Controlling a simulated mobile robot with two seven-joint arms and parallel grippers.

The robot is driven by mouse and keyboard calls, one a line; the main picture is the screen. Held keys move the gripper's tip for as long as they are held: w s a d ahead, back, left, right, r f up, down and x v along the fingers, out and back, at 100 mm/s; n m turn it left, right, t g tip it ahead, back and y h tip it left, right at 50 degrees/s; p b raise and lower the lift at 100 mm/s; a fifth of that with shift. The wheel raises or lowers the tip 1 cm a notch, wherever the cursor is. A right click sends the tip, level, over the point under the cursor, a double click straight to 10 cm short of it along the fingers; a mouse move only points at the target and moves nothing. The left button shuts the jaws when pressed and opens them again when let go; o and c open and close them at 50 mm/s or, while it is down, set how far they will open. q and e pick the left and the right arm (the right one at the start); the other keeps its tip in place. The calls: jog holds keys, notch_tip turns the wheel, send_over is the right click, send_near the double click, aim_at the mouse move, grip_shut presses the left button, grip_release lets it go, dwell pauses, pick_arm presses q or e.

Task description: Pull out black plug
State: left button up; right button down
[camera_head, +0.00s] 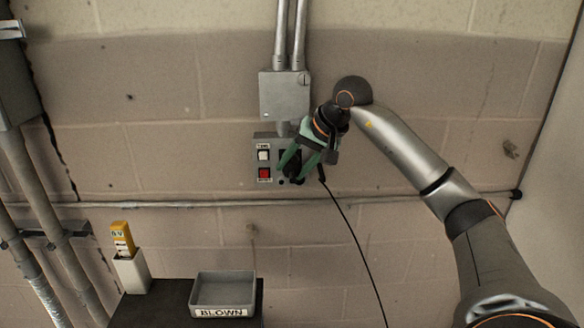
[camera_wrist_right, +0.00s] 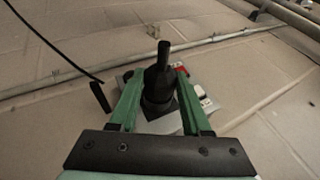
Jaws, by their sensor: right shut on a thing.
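My right gripper (camera_head: 297,168) has its green fingers closed around the black plug at the right side of the grey wall panel (camera_head: 271,143). In the right wrist view the black plug (camera_wrist_right: 158,85) sits between the two green fingers of the right gripper (camera_wrist_right: 158,82). The plug is in front of the panel. Whether its pins are in the socket is hidden by the plug and fingers. The panel also has a white switch (camera_head: 264,155) and a red switch (camera_head: 264,173) on its left side. My left gripper is not in view.
A grey box (camera_head: 284,96) with conduits is above the panel. A thin black cable (camera_head: 350,228) hangs at the right. A horizontal pipe (camera_head: 190,204) runs below. A grey tray (camera_head: 223,289) labelled BLOWN and a yellow tester (camera_head: 122,237) in a white holder (camera_head: 132,272) stand on a dark table.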

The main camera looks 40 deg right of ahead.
aim_at(293, 176)
jog(key=shift+s+a, duration=0.15)
jog(key=shift+s+a+b, duration=0.35)
jog(key=shift+s+b, duration=0.05)
jog(key=shift+s, duration=0.05)
jog(key=shift+s+a+b, duration=0.35)
jog(key=shift+s+a, duration=0.25)
jog(key=shift+s, duration=0.1)
dwell(0.4)
jog(key=shift+s+a+b, duration=0.4)
jog(key=shift+s+a, duration=0.1)
jog(key=shift+s, duration=0.1)
jog(key=s+a, duration=0.1)
jog(key=s+a+b, duration=0.1)
jog(key=shift+s+a, duration=0.1)
jog(key=shift+s, duration=0.2)
